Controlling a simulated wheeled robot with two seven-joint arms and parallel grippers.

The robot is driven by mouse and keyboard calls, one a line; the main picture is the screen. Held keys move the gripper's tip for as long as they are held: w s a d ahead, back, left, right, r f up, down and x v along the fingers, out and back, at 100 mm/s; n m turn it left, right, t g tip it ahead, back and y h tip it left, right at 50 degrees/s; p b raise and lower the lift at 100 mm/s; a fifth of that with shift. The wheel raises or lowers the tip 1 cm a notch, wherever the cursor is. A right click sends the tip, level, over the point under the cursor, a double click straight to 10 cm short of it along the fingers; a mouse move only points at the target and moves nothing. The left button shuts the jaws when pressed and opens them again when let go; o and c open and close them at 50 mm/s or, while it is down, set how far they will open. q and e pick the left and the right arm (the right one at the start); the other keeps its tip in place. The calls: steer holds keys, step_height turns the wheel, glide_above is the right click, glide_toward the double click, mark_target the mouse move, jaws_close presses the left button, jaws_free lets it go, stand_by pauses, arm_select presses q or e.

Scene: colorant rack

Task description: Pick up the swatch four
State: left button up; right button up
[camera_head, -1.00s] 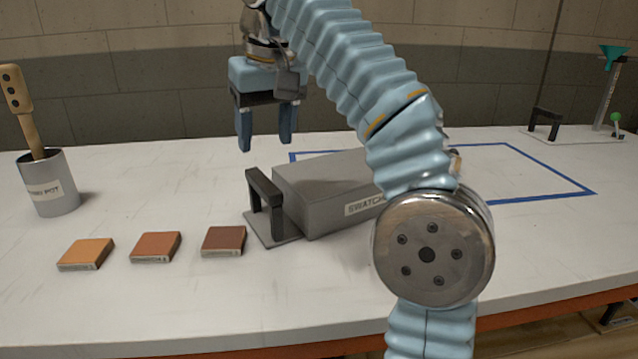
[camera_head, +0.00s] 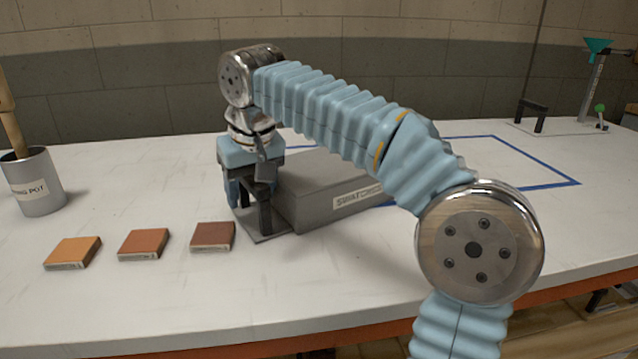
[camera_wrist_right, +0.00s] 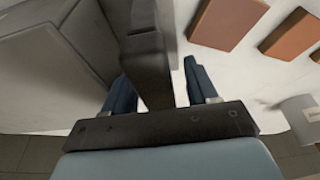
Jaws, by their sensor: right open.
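A grey box (camera_head: 320,190) with a label starting "SWATC" stands on the table. A black handle (camera_head: 264,208) stands at its left end, on a grey plate. My right gripper (camera_head: 250,196) is open and low over this handle. In the right wrist view the handle (camera_wrist_right: 145,50) lies between the two spread blue fingers. No grip on it shows. Three flat swatches lie to the left: an orange one (camera_head: 73,252), a rust-brown one (camera_head: 143,244) and a dark brown one (camera_head: 212,236). Their small labels are unreadable, so I cannot tell swatch four. The box's inside is hidden.
A grey pot (camera_head: 36,182) with a wooden-handled tool stands at the far left. A blue outline (camera_head: 545,166) marks the table behind the box. A second black handle (camera_head: 530,114) and a stand with a green funnel (camera_head: 598,46) are at the back right. The front table is clear.

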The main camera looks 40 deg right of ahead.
jaws_close()
steer(key=shift+r, duration=0.2)
stand_by(0.4)
